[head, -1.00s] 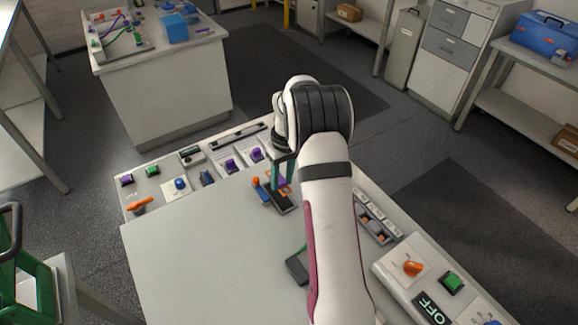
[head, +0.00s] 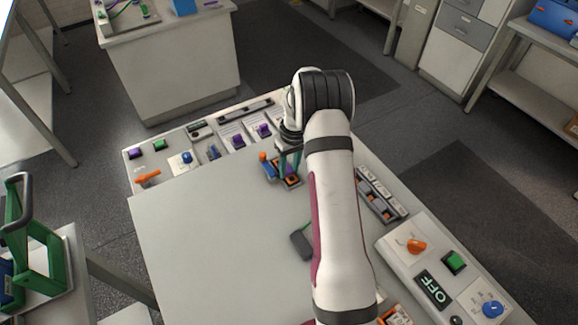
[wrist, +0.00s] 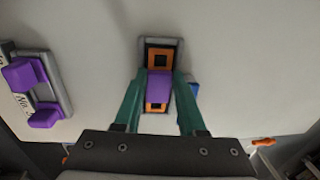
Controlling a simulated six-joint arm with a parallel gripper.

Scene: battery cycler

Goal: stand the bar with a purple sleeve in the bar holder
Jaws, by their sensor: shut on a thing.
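My gripper (wrist: 159,95) is shut on the bar with a purple sleeve (wrist: 159,86), which sits between its green fingers in the wrist view. The bar holder (wrist: 160,43) is a dark block with orange-rimmed square sockets, under the gripper on the table top. One empty socket shows beyond the sleeve, and an orange part shows on its near side. In the head view the holder (head: 292,183) lies under the fingertips. The bar's lower end is hidden, so I cannot tell whether it is in a socket.
A blue item with an orange knob (head: 263,157) stands close left of the holder. Purple switches (head: 238,141) line the back panel. A dark cabled block (head: 300,243) lies in front of the holder. The table's left part is clear. A control panel (head: 434,288) is at right.

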